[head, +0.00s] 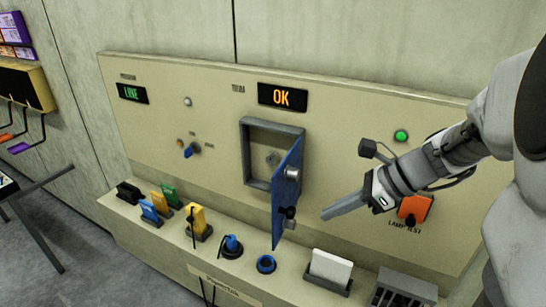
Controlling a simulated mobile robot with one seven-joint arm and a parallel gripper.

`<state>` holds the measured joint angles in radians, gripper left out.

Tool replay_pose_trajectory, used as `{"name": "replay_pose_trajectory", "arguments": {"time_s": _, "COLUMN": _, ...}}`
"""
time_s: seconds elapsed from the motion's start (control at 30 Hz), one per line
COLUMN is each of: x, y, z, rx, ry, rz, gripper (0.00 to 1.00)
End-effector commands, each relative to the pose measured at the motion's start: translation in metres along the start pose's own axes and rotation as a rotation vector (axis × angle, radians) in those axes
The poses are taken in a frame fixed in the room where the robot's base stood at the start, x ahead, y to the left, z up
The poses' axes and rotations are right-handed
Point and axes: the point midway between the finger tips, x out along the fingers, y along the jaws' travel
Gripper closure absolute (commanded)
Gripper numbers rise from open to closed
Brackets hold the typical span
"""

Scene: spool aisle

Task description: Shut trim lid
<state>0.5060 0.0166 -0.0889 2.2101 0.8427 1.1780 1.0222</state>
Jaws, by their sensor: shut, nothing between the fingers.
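The trim lid (284,205) is a blue panel hinged at the right of a grey square frame (247,160) on the beige panel. The lid stands open, swung out toward me, with a round silver fitting and a dark knob on its face. Inside the frame a round knob shows. Above it are the word TRIM and a display (283,97) reading OK. My gripper (325,215) is shut and empty, to the right of the lid and apart from it, its fingers pointing left.
An orange lamp-test switch (414,209) and a lit green lamp (400,136) are near my arm.

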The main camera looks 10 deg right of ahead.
Motion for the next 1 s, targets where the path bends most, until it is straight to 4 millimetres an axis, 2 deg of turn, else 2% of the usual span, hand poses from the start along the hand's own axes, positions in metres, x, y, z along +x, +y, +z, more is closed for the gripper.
{"name": "replay_pose_trajectory", "arguments": {"time_s": 0.07, "x": 0.017, "y": 0.002, "z": 0.000, "rx": 0.002, "ry": 0.000, "rz": 0.006, "gripper": 1.00}}
{"name": "replay_pose_trajectory", "arguments": {"time_s": 0.2, "x": 0.029, "y": 0.001, "z": 0.018, "rx": -0.002, "ry": 0.001, "rz": 0.002, "gripper": 1.00}}
{"name": "replay_pose_trajectory", "arguments": {"time_s": 0.33, "x": 0.038, "y": 0.001, "z": 0.025, "rx": -0.001, "ry": 0.002, "rz": 0.002, "gripper": 1.00}}
{"name": "replay_pose_trajectory", "arguments": {"time_s": 1.0, "x": 0.044, "y": -0.001, "z": 0.031, "rx": 0.008, "ry": 0.002, "rz": -0.008, "gripper": 1.00}}
